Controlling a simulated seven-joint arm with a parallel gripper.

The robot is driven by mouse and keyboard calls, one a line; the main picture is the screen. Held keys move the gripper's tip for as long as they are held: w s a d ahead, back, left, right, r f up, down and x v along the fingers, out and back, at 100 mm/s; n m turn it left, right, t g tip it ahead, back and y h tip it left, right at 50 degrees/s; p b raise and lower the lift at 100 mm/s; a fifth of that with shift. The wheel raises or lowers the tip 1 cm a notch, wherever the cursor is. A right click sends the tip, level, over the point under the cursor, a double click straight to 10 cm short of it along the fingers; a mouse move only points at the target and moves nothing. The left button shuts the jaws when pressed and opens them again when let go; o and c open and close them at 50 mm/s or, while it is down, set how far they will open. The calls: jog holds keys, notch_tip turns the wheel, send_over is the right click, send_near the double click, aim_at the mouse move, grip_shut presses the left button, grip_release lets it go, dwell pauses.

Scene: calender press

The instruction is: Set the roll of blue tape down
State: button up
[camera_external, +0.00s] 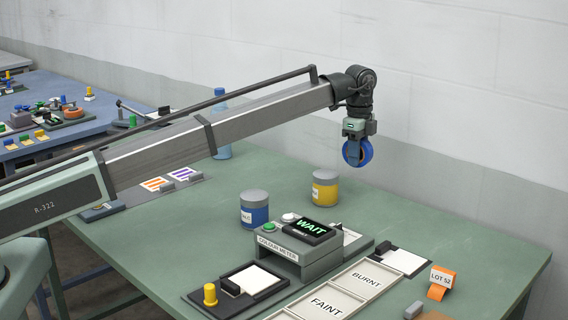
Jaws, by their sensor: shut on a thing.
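The roll of blue tape (366,152) hangs upright in my gripper (354,150), at the far end of my outstretched arm. My gripper is shut on the roll, with a finger across its side. The roll is held in the air above the back part of the green table (440,225), to the right of and higher than the yellow jar. The far side of the grip is hidden.
A yellow jar (325,190) and a blue jar (254,210) stand behind the colour meter (290,256), which reads WAIT. Labelled trays, BURNT (367,281) and FAINT (326,305), lie in front. An orange LOT 52 tag (441,280) stands at right. The table's back right is clear.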

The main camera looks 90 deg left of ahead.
jog(key=s+a+n, duration=0.2)
jog(key=s+a, duration=1.1)
jog(key=s, duration=0.1)
jog(key=m, duration=0.4)
send_over(269, 179)
jog(key=shift+a+f, duration=0.1)
jog(key=shift+f, duration=4.95)
jog(key=shift+s+f, duration=0.1)
jog(key=o, duration=1)
jog(key=shift+o, duration=0.2)
